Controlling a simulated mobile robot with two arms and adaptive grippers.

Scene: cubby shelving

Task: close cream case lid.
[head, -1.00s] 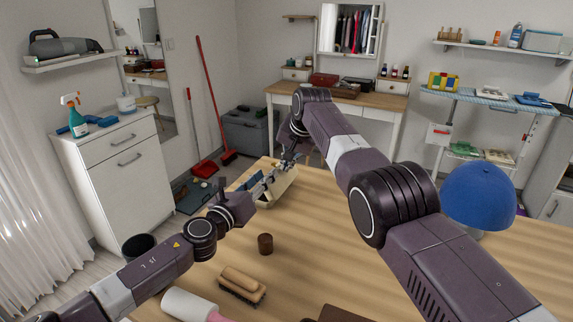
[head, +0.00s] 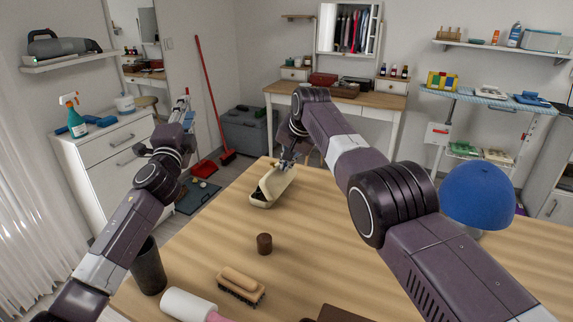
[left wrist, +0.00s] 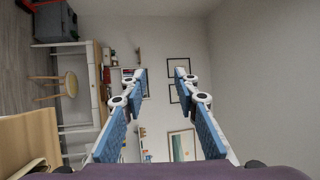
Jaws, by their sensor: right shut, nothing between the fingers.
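The cream case (head: 265,203) sits at the far left part of the wooden table. Its lid (head: 281,181) is raised at a tilt, and a dark opening shows between lid and base. My right gripper (head: 287,163) is shut and empty at the far upper side of the lid. I cannot tell whether it touches the lid. My left gripper (head: 184,103) is raised, away from the case, left of the table. In the left wrist view its fingers (left wrist: 161,78) are spread apart with nothing between them.
On the table (head: 205,253) are a small brown cup (head: 264,243), a brush (head: 240,286), a white roller-like object (head: 187,305) and a blue dome (head: 478,196). A white cabinet (head: 110,185) stands left. My right arm crosses above the table.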

